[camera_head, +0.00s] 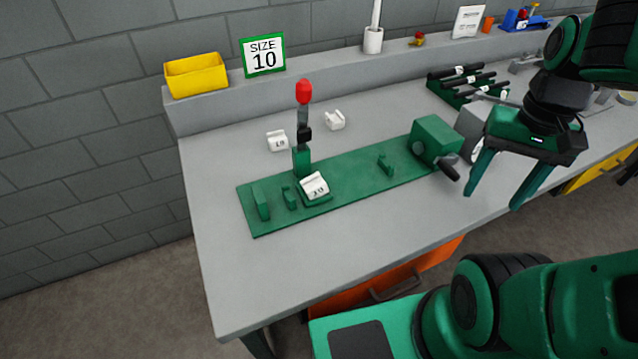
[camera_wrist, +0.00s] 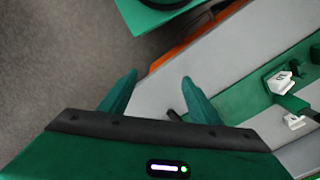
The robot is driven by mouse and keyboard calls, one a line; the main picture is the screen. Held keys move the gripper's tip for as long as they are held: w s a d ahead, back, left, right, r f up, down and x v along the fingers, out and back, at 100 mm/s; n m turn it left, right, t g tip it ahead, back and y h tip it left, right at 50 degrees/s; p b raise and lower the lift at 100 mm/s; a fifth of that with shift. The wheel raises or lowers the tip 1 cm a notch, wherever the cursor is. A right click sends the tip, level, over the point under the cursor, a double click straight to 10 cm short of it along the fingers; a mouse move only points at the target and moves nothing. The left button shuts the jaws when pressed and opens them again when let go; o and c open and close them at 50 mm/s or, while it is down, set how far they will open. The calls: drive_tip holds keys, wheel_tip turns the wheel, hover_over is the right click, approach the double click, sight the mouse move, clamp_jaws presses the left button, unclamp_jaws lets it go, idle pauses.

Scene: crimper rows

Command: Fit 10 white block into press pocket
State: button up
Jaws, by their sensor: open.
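A white block marked 10 (camera_head: 314,186) sits at the press pocket (camera_head: 320,201) on the long green press base (camera_head: 350,177). It looks skewed, and I cannot tell whether it is fully seated. It also shows in the wrist view (camera_wrist: 280,82). A second white block (camera_head: 277,141), apparently marked 10, lies on the bench behind the base. A third white block (camera_head: 335,120) lies behind the red-knobbed press lever (camera_head: 303,125). My gripper (camera_head: 493,198) is open and empty, apart from the blocks, over the front of the bench to the right; its fingers show in the wrist view (camera_wrist: 160,76).
A green box with a dark handle (camera_head: 435,140) stands on the base's right end. A yellow bin (camera_head: 196,75) and a SIZE 10 sign (camera_head: 263,54) stand on the back ledge. A rack of black-handled tools (camera_head: 468,83) is at the back right. The bench's front left is clear.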

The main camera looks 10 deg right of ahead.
drive_tip(key=w+a+f+m+y, duration=0.2)
drive_tip(key=w+a+f, duration=0.25)
drive_tip(key=w, duration=0.55)
drive_tip(key=m+g+y, duration=0.2)
drive_tip(key=m+y, duration=0.3)
drive_tip(key=y, duration=0.1)
approach(314, 183)
drive_tip(key=d, duration=0.2)
drive_tip(key=s+d+f, duration=0.1)
drive_tip(key=d, duration=0.1)
drive_tip(key=s+d+f, duration=0.1)
drive_tip(key=d, duration=0.1)
drive_tip(key=shift+s+f, duration=0.1)
drive_tip(key=w+a+y, duration=0.1)
drive_tip(key=w+a+r+m+y, duration=0.1)
drive_tip(key=a, duration=0.1)
drive_tip(key=shift+w+a+r, duration=0.1)
drive_tip(key=shift+w+a, duration=0.05)
drive_tip(key=shift+w, duration=0.05)
drive_tip(key=shift+m+y, duration=0.4)
drive_tip(key=x, duration=0.5)
drive_tip(key=shift+w+a+r, duration=0.2)
drive_tip(key=shift+a, duration=0.25)
drive_tip(key=shift+s+x, duration=0.15)
drive_tip(key=shift+x, duration=1.2)
drive_tip(key=shift+s+x, duration=0.2)
drive_tip(key=shift+x, duration=1.15)
drive_tip(key=shift+d+f, duration=0.1)
drive_tip(key=c, duration=1.3)
drive_tip(key=shift+r, duration=0.2)
